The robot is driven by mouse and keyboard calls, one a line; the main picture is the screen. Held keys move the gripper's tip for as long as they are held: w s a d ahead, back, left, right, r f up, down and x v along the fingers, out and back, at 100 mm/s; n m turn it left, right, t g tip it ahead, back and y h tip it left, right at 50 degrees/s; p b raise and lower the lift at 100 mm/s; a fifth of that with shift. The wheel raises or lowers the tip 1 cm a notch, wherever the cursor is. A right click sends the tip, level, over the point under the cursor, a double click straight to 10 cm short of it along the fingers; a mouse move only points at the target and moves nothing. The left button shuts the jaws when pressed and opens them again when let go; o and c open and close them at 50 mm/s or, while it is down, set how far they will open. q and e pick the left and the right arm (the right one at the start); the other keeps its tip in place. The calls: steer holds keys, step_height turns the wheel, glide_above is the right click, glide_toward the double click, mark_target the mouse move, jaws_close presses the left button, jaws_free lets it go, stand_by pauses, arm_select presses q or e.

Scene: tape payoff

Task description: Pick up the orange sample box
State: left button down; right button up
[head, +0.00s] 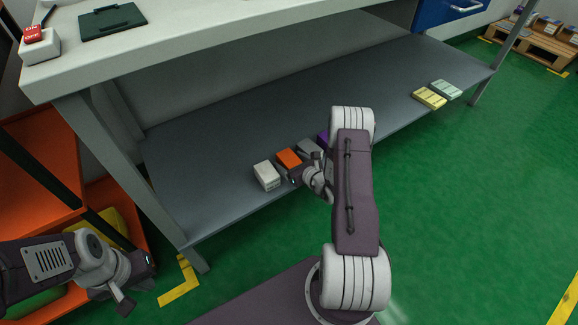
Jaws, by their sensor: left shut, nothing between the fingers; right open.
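The orange sample box (288,157) stands on the grey lower shelf (210,165) of the bench, near its front edge, between a white box and a grey box. My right gripper (296,181) is open, just in front of the orange box and close to it. I cannot tell whether its fingers touch the box, as the wrist covers part of that area. My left gripper (138,283) is shut and empty at the lower left, away from the shelf.
A white box (266,176) is left of the orange one; a grey box (310,149) and a partly hidden purple box (323,137) are right. Yellow (429,98) and pale green (446,89) boxes lie further right. The worktop (200,35) overhangs the shelf. An orange rack (40,190) stands left.

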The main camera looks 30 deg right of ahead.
mark_target(285, 153)
steer(key=b+x, duration=0.1)
steer(key=x, duration=0.2)
steer(key=shift+w+f+b, duration=0.15)
steer(key=shift+f+b, duration=0.1)
steer(key=shift+b, duration=0.15)
steer(key=shift+w, duration=0.3)
arm_select(q)
step_height(285, 153, down, 3)
steer(key=shift+f, duration=0.1)
arm_select(e)
steer(key=shift+r, duration=0.15)
